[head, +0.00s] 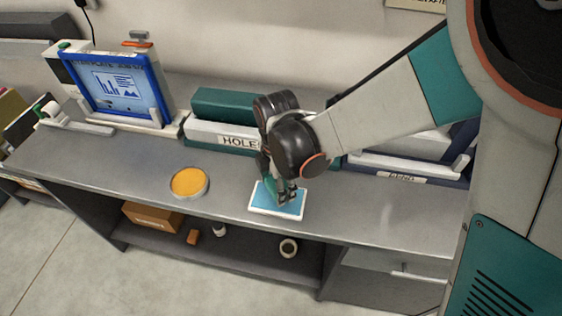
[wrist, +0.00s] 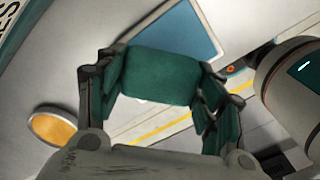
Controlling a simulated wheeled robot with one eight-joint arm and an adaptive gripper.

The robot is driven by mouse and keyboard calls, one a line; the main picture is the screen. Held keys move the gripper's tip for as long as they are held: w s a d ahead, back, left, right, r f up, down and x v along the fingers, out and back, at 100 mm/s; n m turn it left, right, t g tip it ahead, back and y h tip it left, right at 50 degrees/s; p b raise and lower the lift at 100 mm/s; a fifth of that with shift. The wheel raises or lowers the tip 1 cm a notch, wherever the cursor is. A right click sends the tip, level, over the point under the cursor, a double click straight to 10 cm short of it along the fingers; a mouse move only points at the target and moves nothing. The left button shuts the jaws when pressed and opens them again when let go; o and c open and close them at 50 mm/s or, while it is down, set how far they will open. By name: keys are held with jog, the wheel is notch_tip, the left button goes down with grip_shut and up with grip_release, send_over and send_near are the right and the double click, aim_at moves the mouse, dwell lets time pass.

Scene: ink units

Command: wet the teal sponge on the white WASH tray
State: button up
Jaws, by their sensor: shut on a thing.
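The WASH tray (head: 261,211) is a white-rimmed rectangle with a blue inside, lying on the grey bench top. Part of its blue inside (wrist: 194,32) shows at the top of the wrist view. My gripper (head: 284,192) is over the tray and points down. In the wrist view my gripper (wrist: 160,85) is shut on the teal sponge (wrist: 162,76), a dark teal block held between the two fingers. In the head view the sponge is mostly hidden by my gripper. I cannot tell whether the sponge touches the blue inside.
A round dish with orange contents (head: 189,182) stands left of the tray. Behind are a green and white HOLES bin (head: 221,131), another grey bin (head: 408,173) and a blue-framed screen (head: 118,87). A lower shelf holds a brown box (head: 150,217). The bench front edge is close.

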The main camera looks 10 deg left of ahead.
jog(key=shift+r+p, duration=1.1)
jog(key=shift+r, duration=0.8)
